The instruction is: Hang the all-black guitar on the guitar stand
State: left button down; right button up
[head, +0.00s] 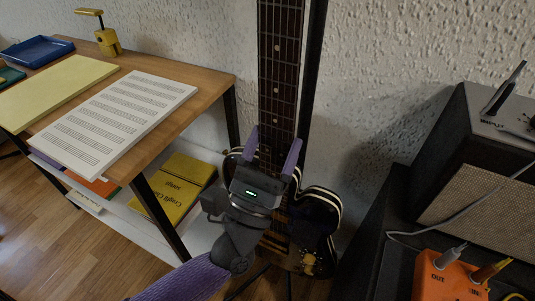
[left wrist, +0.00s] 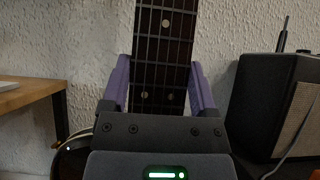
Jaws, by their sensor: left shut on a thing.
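A guitar with a black body (head: 318,212) and pale edging stands upright near the wall. Its dark fretted neck (head: 280,60) rises past the top of the head view and also fills the middle of the left wrist view (left wrist: 163,50). My left gripper (head: 274,148) is shut on the neck low down, just above the body, with one purple finger on each side. It also shows in the left wrist view (left wrist: 160,82). The black pole of the guitar stand (head: 314,60) rises just right of the neck, and thin dark legs show below the body. The stand's holder is out of view.
A wooden desk (head: 215,82) with sheet music (head: 115,115) is at the left, with yellow books (head: 175,190) on its lower shelf. At the right are an amplifier (head: 480,190) and an orange pedal (head: 450,278) with cables. The textured wall is close behind.

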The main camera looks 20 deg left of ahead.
pick_arm(q)
jog(key=w+b, duration=0.1)
jog(key=w, duration=0.1)
jog(key=w+f+b, duration=0.1)
jog(key=w+b, duration=0.1)
jog(key=shift+w+f, duration=0.1)
jog(key=shift+w, duration=0.3)
pick_arm(e)
jog(key=x, duration=0.3)
jog(key=shift+s, duration=0.3)
jog(key=shift+a, duration=0.1)
pick_arm(q)
jog(key=shift+f, duration=0.1)
pick_arm(e)
jog(key=shift+d+g, duration=0.3)
jog(key=shift+d, duration=0.05)
